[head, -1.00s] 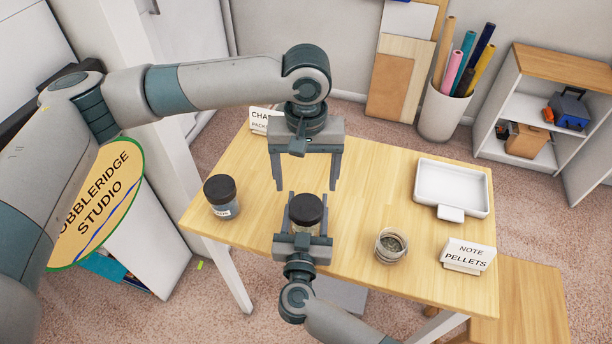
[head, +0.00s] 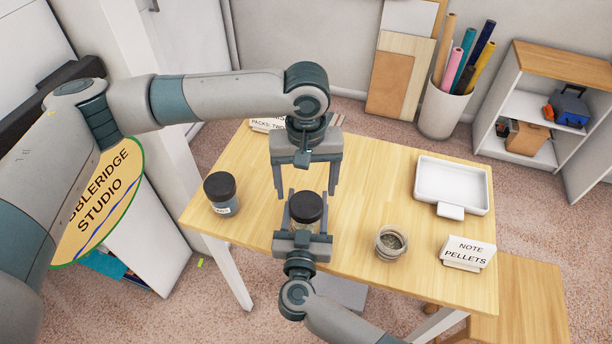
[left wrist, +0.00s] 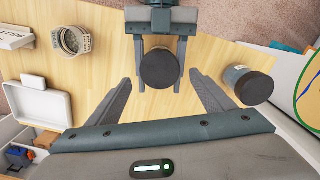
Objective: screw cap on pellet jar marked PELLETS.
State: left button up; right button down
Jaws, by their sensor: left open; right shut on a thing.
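A jar (head: 301,227) with a black cap (head: 306,206) on top stands upright near the table's front edge. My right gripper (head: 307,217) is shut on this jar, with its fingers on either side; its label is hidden. My left gripper (head: 306,193) is open and points down just above the black cap, empty. In the left wrist view the cap (left wrist: 159,68) lies between and beyond the open fingers. I cannot tell whether the cap is threaded tight.
An uncapped glass jar (head: 390,243) with greyish contents stands right of the held jar. A black-capped, labelled jar (head: 221,193) stands at the left. A white tray (head: 452,172) lies at the right, and another sign (head: 267,125) stands at the back left.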

aim_at(306, 203)
pick_arm(q)
jog(key=shift+f, duration=2.3)
